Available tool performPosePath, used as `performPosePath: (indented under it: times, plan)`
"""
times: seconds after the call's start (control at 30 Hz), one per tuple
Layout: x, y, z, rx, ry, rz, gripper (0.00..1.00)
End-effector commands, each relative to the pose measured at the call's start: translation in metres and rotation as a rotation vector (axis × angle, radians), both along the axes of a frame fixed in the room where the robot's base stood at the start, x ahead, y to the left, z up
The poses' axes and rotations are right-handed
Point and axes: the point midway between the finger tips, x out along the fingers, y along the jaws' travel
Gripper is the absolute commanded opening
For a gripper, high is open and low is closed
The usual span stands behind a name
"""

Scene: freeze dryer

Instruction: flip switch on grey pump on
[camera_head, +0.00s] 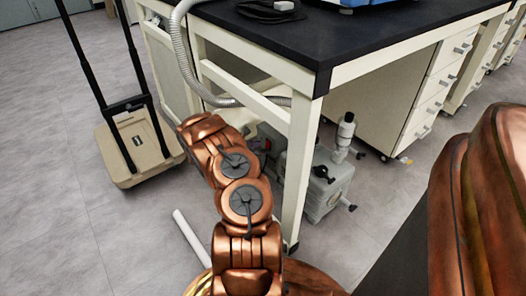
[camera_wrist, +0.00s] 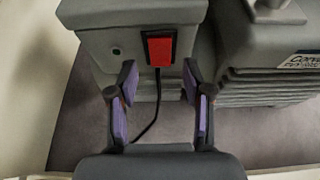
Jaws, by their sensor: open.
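The grey pump (camera_head: 327,187) stands on the floor under the black-topped bench, partly hidden by the bench leg and my arm in the head view. In the wrist view the grey pump (camera_wrist: 108,28) fills the top, with a red rocker switch (camera_wrist: 159,50) in a black frame on its near face. My gripper (camera_wrist: 157,92) is open, its two purple-padded fingers spread to the lower left and lower right of the switch. Nothing is between the fingers except the view of the pump and a black cord. I cannot tell whether the fingers touch the pump. The switch's position is unclear.
The bench leg (camera_head: 301,165) stands close to my arm. A ribbed hose (camera_head: 182,60) hangs over the bench (camera_head: 350,45). A beige cart (camera_head: 135,150) with a black handle stands at left. A white tube (camera_head: 191,237) lies on the floor. Open floor lies at left.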

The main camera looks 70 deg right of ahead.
Motion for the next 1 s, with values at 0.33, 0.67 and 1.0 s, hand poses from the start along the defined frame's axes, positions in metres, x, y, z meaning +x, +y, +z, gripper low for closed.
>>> performPosePath:
  times: [0.33, 0.67, 1.0]
  plan:
    - [-0.008, -0.015, -0.007, 0.0, 0.0, 0.001, 0.5]
    - [-0.008, -0.014, -0.006, 0.0, 0.0, 0.001, 0.33]
    - [-0.007, -0.014, -0.006, -0.001, -0.001, 0.001, 0.0]
